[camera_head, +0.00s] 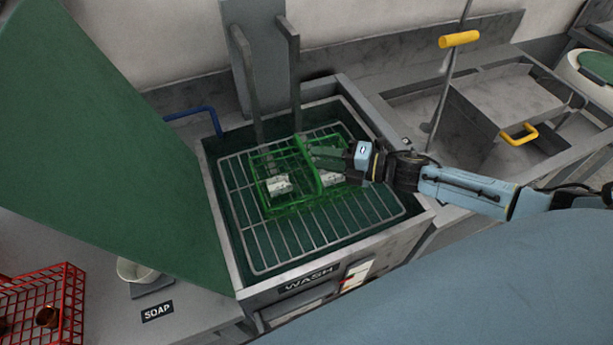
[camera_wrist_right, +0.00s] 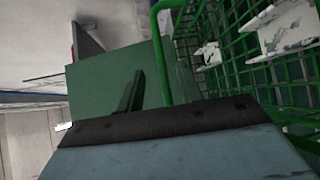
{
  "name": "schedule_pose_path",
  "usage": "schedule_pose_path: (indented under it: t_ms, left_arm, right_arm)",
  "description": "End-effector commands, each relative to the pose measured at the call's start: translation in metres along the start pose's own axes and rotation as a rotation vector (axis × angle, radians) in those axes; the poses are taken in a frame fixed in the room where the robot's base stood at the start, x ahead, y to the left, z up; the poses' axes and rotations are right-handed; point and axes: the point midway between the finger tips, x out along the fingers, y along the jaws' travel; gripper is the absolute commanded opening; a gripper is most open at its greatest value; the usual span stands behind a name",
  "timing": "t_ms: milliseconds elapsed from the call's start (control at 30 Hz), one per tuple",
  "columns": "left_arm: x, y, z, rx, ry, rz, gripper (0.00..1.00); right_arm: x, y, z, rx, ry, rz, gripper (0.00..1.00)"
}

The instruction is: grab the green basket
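The green wire basket (camera_head: 267,199) sits on a wire rack inside the wash tank. It holds small whitish parts (camera_head: 278,184) on both sides of a middle divider. My right gripper (camera_head: 323,156) reaches in from the right, with its fingers over the basket near the divider. In the right wrist view, the basket's green mesh (camera_wrist_right: 240,50) fills the upper right. A thick green handle bar (camera_wrist_right: 158,45) rises close to one dark finger (camera_wrist_right: 131,92). The other finger is not clear, so I cannot tell whether they touch or grip the handle. My left gripper is not in view.
The tank rim (camera_head: 405,222) surrounds the rack (camera_head: 262,243), with two grey uprights (camera_head: 297,80) behind. A large green panel (camera_head: 95,150) stands at left. A red basket (camera_head: 60,300) and a white cup (camera_head: 135,270) are lower left. Yellow-handled equipment (camera_head: 520,133) is right.

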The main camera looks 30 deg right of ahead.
Motion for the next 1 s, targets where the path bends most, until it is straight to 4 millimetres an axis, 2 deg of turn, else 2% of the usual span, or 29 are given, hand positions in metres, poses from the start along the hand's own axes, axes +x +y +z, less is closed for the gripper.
schedule_pose_path:
  t_ms: [200, 300, 567, 867, 1000]
  left_arm:
    - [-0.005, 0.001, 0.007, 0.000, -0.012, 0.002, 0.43]
    - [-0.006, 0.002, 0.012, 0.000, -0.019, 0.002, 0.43]
    - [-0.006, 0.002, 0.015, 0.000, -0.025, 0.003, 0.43]
    - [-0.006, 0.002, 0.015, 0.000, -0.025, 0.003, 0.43]
    - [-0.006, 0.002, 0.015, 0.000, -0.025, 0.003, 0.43]
  right_arm:
    - [0.032, -0.001, 0.003, 0.000, -0.001, 0.005, 0.36]
    - [0.041, -0.002, 0.003, 0.000, 0.000, 0.003, 0.36]
    - [0.044, -0.003, 0.002, 0.000, 0.000, 0.002, 0.36]
    - [0.043, -0.003, 0.002, 0.000, 0.000, 0.002, 0.00]
    - [0.043, -0.003, 0.002, 0.000, 0.000, 0.002, 0.00]
